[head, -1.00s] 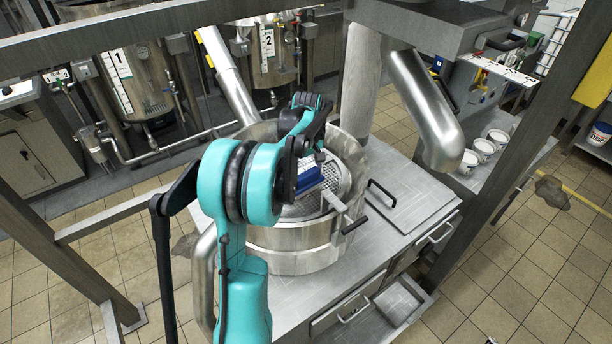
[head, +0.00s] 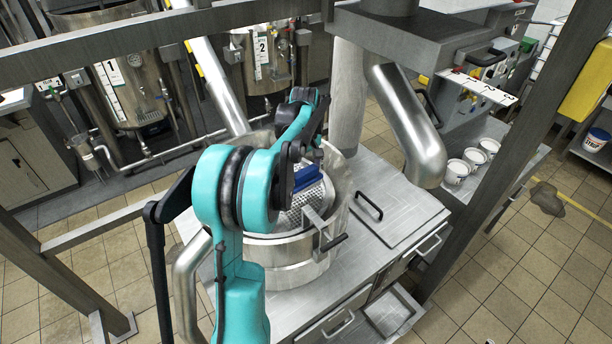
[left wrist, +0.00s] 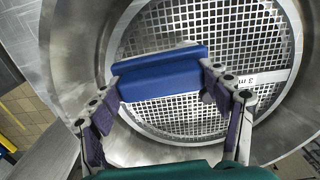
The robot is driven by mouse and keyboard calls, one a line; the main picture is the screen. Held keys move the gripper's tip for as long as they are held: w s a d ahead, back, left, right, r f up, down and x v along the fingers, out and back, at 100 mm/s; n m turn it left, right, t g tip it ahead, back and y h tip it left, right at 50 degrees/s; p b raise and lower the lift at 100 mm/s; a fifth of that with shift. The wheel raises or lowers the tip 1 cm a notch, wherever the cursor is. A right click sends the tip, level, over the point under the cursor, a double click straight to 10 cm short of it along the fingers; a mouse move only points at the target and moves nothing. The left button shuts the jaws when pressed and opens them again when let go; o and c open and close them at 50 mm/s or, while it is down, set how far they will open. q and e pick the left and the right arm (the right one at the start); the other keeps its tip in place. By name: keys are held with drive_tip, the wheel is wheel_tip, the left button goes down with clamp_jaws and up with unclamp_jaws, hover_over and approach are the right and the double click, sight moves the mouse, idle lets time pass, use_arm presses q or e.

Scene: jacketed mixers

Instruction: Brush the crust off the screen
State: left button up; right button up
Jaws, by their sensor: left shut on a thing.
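The screen (left wrist: 170,125) is a round metal grid inside a steel drum (head: 287,262); in the head view the screen (head: 318,200) is partly hidden behind my arm. My left gripper (left wrist: 160,78) is shut on a blue brush block (left wrist: 160,76), which lies across the screen's middle in the left wrist view. The brush (head: 307,174) also shows in the head view, toward the far side of the screen. Its bristles are hidden, so contact cannot be told. A small dark lump (left wrist: 208,97) shows by the right finger; crust is otherwise not clear. My right gripper is not in view.
The drum stands on a steel bench (head: 385,215) with a flat lid and black handle to its right. A slanted steel pipe (head: 405,110) hangs close behind on the right. Frame posts (head: 490,165) bound the area. White tubs (head: 472,160) stand on a shelf.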

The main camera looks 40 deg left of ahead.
use_arm(q)
drive_tip(key=shift+s+r, duration=0.1)
drive_tip(key=shift+r, duration=0.5)
drive_tip(key=shift+w+r+p, duration=0.2)
drive_tip(key=shift+r+p, duration=0.25)
drive_tip(key=shift+r, duration=0.05)
drive_tip(key=shift+w+r+p, duration=0.15)
drive_tip(key=shift+r+p, duration=0.3)
drive_tip(key=shift+r, duration=0.05)
drive_tip(key=shift+s+r+p, duration=0.2)
drive_tip(key=shift+r+p, duration=0.15)
drive_tip(key=shift+r, duration=0.3)
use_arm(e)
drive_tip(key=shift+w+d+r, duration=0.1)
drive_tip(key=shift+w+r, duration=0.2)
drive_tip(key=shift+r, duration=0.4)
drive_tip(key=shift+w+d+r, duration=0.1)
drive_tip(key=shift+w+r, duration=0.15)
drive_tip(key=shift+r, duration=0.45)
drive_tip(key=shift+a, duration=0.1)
